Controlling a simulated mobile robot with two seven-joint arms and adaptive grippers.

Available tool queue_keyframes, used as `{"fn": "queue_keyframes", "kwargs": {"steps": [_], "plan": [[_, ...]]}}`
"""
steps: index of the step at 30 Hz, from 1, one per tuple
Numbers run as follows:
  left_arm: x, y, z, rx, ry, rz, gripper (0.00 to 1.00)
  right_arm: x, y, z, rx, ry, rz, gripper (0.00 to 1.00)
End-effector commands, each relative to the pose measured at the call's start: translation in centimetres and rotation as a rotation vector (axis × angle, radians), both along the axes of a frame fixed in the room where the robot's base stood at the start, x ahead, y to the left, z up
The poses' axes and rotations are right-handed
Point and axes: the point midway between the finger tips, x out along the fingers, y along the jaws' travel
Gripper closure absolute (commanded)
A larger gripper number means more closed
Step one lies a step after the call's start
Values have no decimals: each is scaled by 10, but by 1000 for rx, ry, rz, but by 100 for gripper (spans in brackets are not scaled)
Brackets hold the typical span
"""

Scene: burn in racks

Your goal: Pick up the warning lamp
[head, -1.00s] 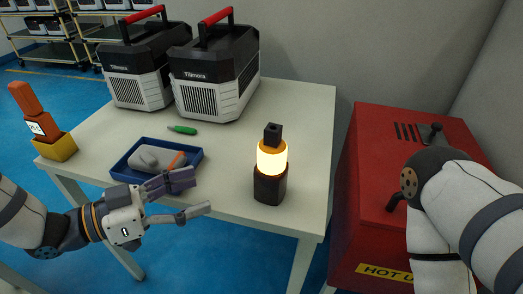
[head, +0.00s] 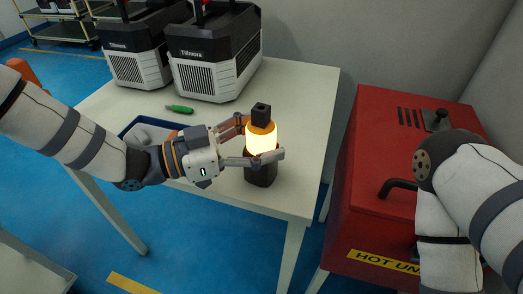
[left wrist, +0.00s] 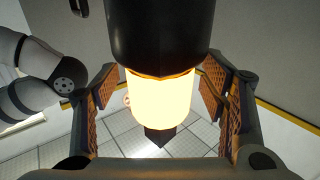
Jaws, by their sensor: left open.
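The warning lamp (head: 262,138) stands upright on the white table near its front right corner. It has a black base, a glowing yellow-orange middle and a black top. My left gripper (head: 262,140) is open, with one finger on the far side of the lamp and one on the near side, at the height of the glowing part. In the left wrist view the lamp (left wrist: 160,100) is between the two open fingers (left wrist: 160,98), with gaps on both sides. My right arm shows at the right over the red cabinet; its gripper is not clearly visible.
Two black and white Tillmora units (head: 215,55) stand at the back of the table (head: 305,120). A green screwdriver (head: 180,109) and a blue tray (head: 130,125), partly hidden by my left arm, lie at left. A red cabinet (head: 365,180) stands right of the table.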

Motion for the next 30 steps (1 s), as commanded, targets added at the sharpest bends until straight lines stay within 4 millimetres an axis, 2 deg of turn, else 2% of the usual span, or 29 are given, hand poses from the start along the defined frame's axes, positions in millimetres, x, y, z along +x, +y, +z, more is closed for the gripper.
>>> {"fn": "queue_keyframes", "kwargs": {"steps": [5,12,13,23,26,30], "plan": [[0,0,0,0,0,0,34,0,0,0,0,0,0,36],[0,0,-1,1,1,0,88,0,0,0,0,0,0,36],[0,0,-1,1,1,0,93,0,0,0,0,0,0,36],[0,0,0,1,3,0,93,0,0,0,0,0,0,36],[0,0,10,1,-1,0,93,2,0,2,0,-6,0,36],[-3,0,41,-1,-8,-2,93,8,0,9,0,-27,0,36]]}}
